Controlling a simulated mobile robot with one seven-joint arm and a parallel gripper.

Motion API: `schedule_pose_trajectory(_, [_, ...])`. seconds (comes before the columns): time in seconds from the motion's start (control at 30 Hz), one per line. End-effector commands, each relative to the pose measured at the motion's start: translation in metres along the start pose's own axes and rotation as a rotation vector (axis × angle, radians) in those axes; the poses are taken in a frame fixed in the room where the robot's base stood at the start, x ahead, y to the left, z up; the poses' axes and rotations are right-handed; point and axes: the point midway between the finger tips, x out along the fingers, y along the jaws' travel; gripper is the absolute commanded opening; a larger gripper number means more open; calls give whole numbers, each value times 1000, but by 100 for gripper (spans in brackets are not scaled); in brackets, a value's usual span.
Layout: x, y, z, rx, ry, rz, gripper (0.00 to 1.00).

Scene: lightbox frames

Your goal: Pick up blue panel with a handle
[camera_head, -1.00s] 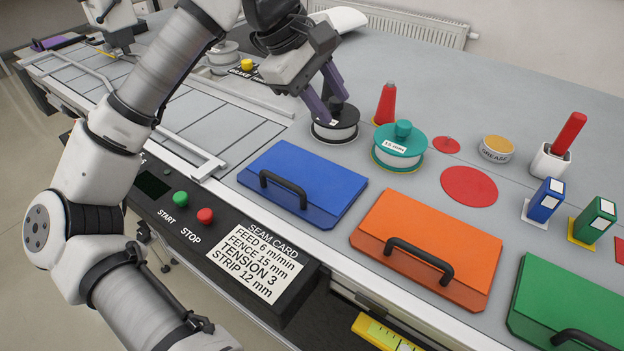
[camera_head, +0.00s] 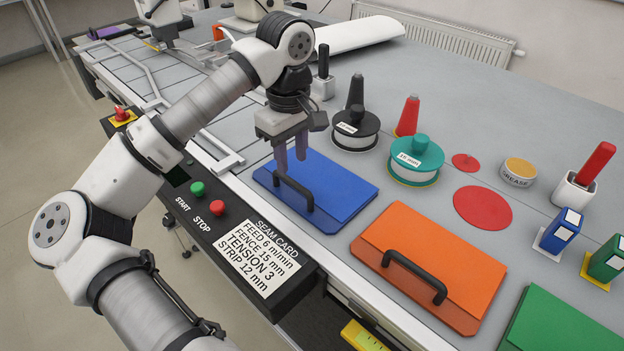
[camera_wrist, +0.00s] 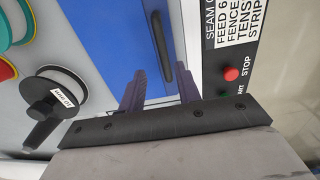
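The blue panel (camera_head: 338,187) lies flat on the grey table, left of the orange panel. Its black bar handle (camera_head: 293,190) runs along its front part. My gripper (camera_head: 292,165) points down above the far left part of the blue panel, close to the handle's far end. Its two purple fingers are apart with nothing seen between them. In the wrist view the blue panel (camera_wrist: 110,40) and its handle (camera_wrist: 161,48) lie beyond the fingers (camera_wrist: 160,90), with the handle lined up between them. Whether the fingertips reach down to handle height is unclear.
The orange panel (camera_head: 440,255) and green panel (camera_head: 565,325) lie to the right. Black (camera_head: 355,135) and teal (camera_head: 414,160) spools stand behind, with a red cone (camera_head: 408,116). A control box with start and stop buttons (camera_head: 217,208) runs along the front edge.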

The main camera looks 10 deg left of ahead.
Motion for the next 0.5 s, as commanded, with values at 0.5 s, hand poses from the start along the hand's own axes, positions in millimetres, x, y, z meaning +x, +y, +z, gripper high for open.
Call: schedule_pose_trajectory(0.5, [51, -7, 4, 0, -4, 1, 33])
